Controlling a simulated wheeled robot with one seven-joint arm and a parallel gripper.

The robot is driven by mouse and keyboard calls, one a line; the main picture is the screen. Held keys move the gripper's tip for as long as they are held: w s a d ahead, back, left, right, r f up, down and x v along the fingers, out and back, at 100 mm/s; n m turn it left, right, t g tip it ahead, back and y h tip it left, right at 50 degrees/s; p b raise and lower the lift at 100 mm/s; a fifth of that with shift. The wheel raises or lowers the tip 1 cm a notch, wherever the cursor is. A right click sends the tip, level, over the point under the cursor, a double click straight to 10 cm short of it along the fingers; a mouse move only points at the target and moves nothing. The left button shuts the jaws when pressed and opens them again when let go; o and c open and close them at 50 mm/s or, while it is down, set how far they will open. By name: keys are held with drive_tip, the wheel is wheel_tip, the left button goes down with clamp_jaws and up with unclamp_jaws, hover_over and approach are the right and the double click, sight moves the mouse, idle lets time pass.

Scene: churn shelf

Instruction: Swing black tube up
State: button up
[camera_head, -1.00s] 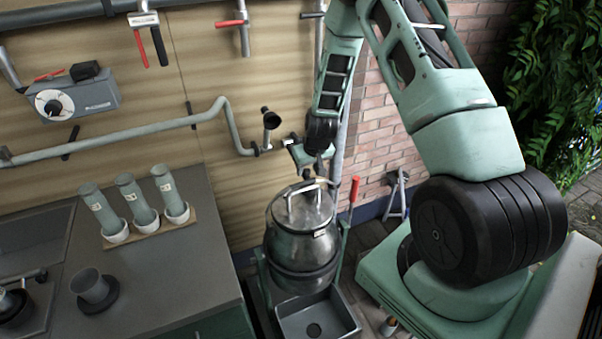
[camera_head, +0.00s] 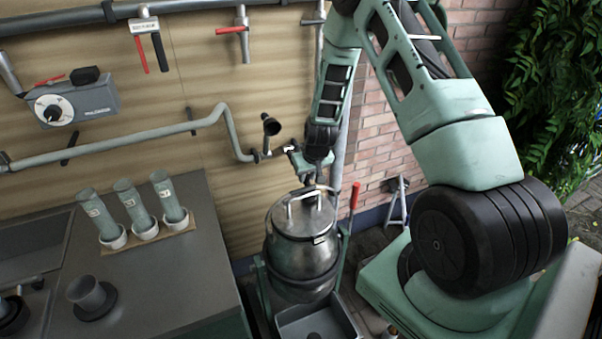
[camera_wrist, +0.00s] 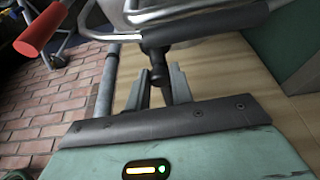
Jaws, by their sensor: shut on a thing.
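A dark tube (camera_wrist: 205,30) crosses the top of the wrist view, with a short black stub (camera_wrist: 158,66) below it. My gripper (camera_wrist: 159,88) is shut on this stub, one grey finger on each side. In the head view, my gripper (camera_head: 314,178) hangs just above the steel churn (camera_head: 303,245), whose lid has a raised metal handle. The tube is hard to pick out there, partly hidden by my gripper. A bent metal bar also shows above the tube in the wrist view.
A red-tipped lever (camera_head: 354,196) stands right of the churn and a grey basin (camera_head: 318,325) sits below it. A wall pipe (camera_head: 222,112) ends near my gripper, by a black spout (camera_head: 271,126). The counter (camera_head: 165,265) at left holds several containers.

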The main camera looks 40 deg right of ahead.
drive_tip(key=shift+w+d+r+p, duration=0.15)
drive_tip(key=shift+r+p, duration=0.6)
drive_tip(key=shift+r, duration=0.75)
drive_tip(key=shift+w+r, duration=0.1)
drive_tip(key=shift+w+d+r+p, duration=0.1)
drive_tip(key=shift+w+r+p, duration=0.15)
drive_tip(key=shift+r+p, duration=0.4)
drive_tip(key=shift+w+r+p, duration=0.2)
drive_tip(key=shift+r+p, duration=0.1)
drive_tip(key=shift+r, duration=0.55)
drive_tip(key=shift+w+d+r+p, duration=0.1)
drive_tip(key=shift+w+r+p, duration=0.3)
drive_tip(key=shift+r, duration=0.35)
drive_tip(key=shift+w+d+r+p, duration=0.1)
drive_tip(key=shift+w+r+p, duration=0.3)
drive_tip(key=shift+r, duration=0.35)
drive_tip(key=shift+s, duration=0.1)
